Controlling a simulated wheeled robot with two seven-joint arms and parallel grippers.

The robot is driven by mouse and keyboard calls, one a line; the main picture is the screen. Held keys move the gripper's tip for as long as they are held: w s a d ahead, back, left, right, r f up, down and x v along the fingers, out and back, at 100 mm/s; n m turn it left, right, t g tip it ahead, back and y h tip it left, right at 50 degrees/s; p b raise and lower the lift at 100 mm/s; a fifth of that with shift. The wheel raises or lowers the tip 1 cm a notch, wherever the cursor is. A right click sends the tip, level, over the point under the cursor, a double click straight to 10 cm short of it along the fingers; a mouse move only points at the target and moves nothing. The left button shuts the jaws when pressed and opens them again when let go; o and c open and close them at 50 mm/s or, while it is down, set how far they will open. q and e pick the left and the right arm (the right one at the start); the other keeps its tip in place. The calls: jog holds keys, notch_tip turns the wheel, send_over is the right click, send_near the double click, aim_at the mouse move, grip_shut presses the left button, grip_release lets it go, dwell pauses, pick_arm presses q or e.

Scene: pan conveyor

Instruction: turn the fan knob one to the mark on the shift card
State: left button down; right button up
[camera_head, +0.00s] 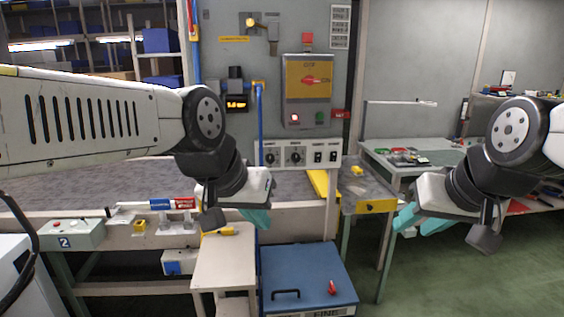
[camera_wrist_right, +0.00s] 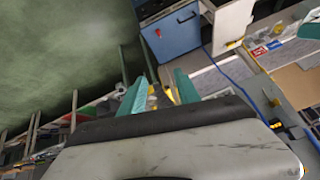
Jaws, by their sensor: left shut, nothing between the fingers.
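A pale control panel (camera_head: 300,154) stands at the back of the bench with two dark round knobs, a left one (camera_head: 269,157) and a right one (camera_head: 295,156), and dark switches to their right. Their labels are too small to read, so I cannot tell which is fan knob one. A white printed sheet (camera_head: 340,26) hangs on the wall; I cannot tell if it is the shift card. My left gripper (camera_head: 257,218) is shut and empty, below and in front of the panel, apart from it. My right gripper (camera_head: 408,220) is further right, with teal fingers spread and empty in the wrist view (camera_wrist_right: 160,90).
A grey and yellow box (camera_head: 307,90) is on the wall above the panel. A blue chest (camera_head: 308,275) and a small pale table (camera_head: 222,268) stand below. A side table (camera_head: 367,190) stands right of the panel. A numbered button box (camera_head: 70,236) is at left.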

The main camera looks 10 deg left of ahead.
jog(key=shift+o, duration=0.6)
jog(key=w+a+n+t, duration=0.1)
jog(key=w+a, duration=0.2)
jog(key=w, duration=0.4)
jog(key=w+a+r+n+t+y, duration=0.1)
jog(key=w+a+n, duration=0.1)
jog(key=w, duration=0.5)
jog(key=shift+a, duration=0.5)
jog(key=n+t+y, duration=0.4)
jog(key=n+t, duration=0.4)
jog(key=n, duration=0.4)
send_near(270, 160)
jog(key=x, duration=0.8)
jog(key=shift+r, duration=0.15)
grip_shut()
